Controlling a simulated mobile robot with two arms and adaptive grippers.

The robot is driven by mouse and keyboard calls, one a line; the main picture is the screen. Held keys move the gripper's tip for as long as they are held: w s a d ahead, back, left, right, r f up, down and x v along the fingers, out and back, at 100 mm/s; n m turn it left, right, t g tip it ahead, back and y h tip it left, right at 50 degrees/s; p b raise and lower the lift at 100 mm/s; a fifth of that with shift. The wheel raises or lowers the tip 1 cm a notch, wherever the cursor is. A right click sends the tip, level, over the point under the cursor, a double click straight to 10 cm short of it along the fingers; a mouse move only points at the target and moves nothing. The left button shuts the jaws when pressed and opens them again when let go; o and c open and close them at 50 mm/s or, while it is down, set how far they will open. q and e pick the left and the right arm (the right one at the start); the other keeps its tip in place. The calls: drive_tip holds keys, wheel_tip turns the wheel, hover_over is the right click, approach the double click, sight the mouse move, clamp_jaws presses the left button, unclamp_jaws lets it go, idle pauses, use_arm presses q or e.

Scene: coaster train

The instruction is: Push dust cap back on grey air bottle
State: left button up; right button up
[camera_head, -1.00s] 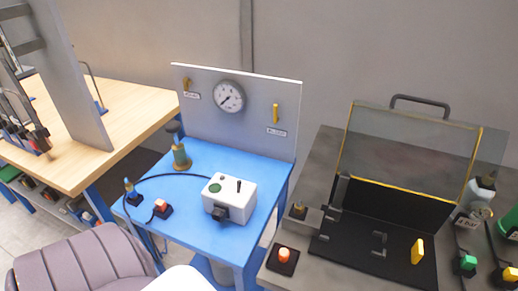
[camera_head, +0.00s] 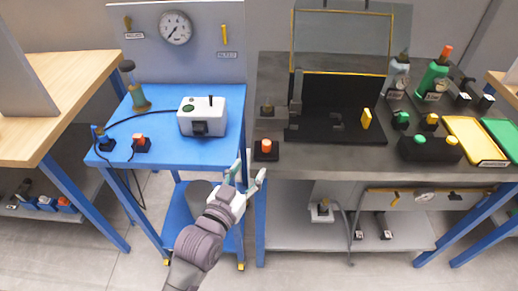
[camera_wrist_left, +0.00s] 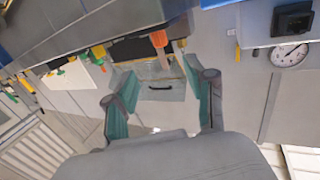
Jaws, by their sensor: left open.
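The grey air bottle (camera_head: 398,76) stands near the back of the dark bench, right of the framed glass panel, with a dark top and a small label below it. I cannot tell a separate dust cap at this size. My left gripper (camera_head: 248,172) is open and empty in front of the gap between the blue table and the dark bench, well left of and nearer than the bottle. Its two green fingers also show spread apart in the left wrist view (camera_wrist_left: 160,100). My right gripper is not in view.
A green bottle (camera_head: 432,77) with an orange top stands right of the grey one. The hinged glass panel (camera_head: 340,45), a yellow tray (camera_head: 474,140) and a black button box (camera_head: 429,149) are on the bench. The blue table (camera_head: 165,152) holds a white box (camera_head: 202,116).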

sight(266, 142)
use_arm(q)
drive_tip(key=p+x, duration=0.1)
drive_tip(key=x, duration=1.1)
drive_tip(key=shift+w+a+f, duration=0.1)
drive_tip(key=shift+w+a, duration=0.05)
drive_tip(key=shift+w, duration=0.1)
drive_tip(key=c, duration=0.9)
drive_tip(key=shift+c, duration=0.2)
